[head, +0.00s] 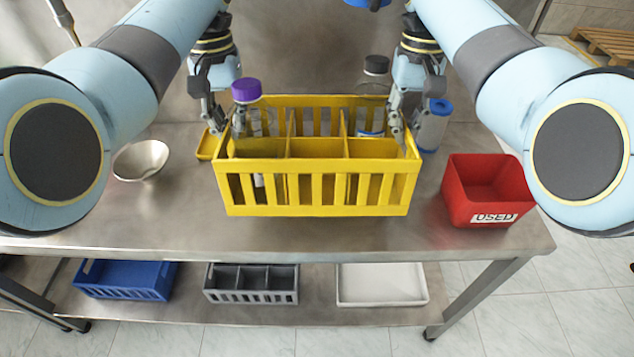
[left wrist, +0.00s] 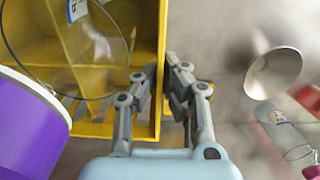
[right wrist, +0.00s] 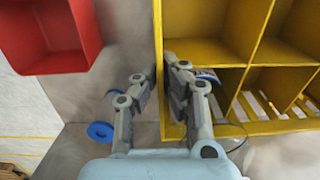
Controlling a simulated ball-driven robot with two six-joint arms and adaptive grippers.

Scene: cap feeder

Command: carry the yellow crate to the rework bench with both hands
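The yellow crate (head: 318,195) is in the middle of the steel table in the head view, divided into compartments. I cannot tell whether its base touches the tabletop. A purple-capped bottle (head: 246,92) stands at its back left and a black-capped bottle (head: 376,66) at its back right. My left gripper (head: 216,128) is at the crate's left end wall; in the left wrist view its fingers (left wrist: 160,82) close on either side of that wall. My right gripper (head: 398,125) is at the right end wall; its fingers (right wrist: 163,80) pinch that wall in the right wrist view.
A metal bowl (head: 141,160) is left of the crate. A red bin marked USED (head: 465,205) and a blue-capped cylinder (head: 433,127) are on the right. A blue crate (head: 125,280), a grey divided crate (head: 250,296) and a white tray (head: 382,301) sit on the lower shelf.

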